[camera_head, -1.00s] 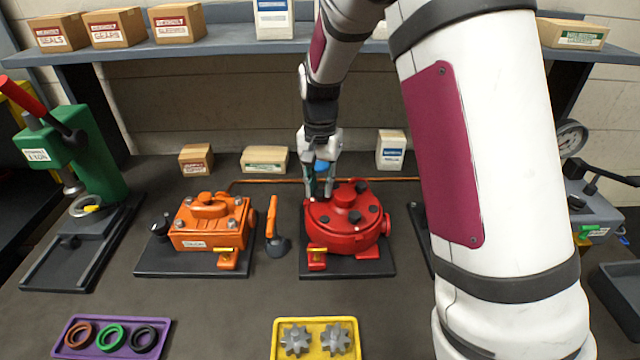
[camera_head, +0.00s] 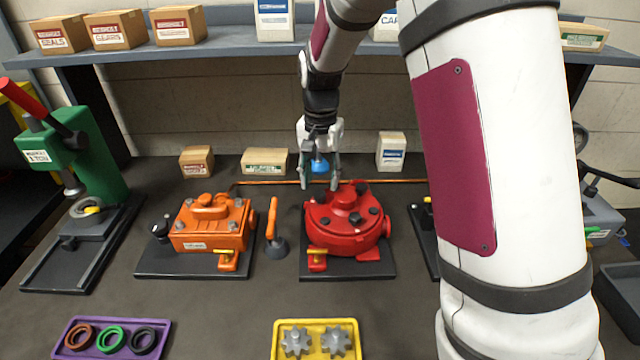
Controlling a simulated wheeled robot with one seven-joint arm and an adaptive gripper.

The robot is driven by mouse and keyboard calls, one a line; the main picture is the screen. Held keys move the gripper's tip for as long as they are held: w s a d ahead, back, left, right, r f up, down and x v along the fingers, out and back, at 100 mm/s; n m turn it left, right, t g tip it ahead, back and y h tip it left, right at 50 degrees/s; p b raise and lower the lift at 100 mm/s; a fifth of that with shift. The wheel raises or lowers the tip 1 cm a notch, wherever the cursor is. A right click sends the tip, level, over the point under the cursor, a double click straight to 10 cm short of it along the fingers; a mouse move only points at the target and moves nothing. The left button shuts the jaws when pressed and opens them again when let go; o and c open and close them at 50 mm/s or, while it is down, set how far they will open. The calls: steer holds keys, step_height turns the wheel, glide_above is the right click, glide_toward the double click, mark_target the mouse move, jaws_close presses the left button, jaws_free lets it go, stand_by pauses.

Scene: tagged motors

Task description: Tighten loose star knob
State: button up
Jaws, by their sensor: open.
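The red round motor (camera_head: 341,231) stands on a dark base plate right of centre, with several dark star knobs on its top. One dark knob (camera_head: 354,218) shows on its front top face, and another (camera_head: 375,210) is to its right. I cannot tell which knob is loose. My gripper (camera_head: 319,188) points down just above the back left of the red motor. A blue part shows between the upper fingers. Whether a fingertip touches the motor is unclear.
The orange motor (camera_head: 211,232) and a grey tool with an orange handle (camera_head: 275,240) stand to the left. A green press (camera_head: 85,160) is far left. A purple tray (camera_head: 110,338) and yellow gear tray (camera_head: 318,325) lie in front. Small boxes stand behind. My arm hides the right side.

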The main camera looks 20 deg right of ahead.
mark_target(320, 192)
steer(key=shift+r, duration=2.8)
steer(key=shift+r, duration=0.1)
stand_by(0.4)
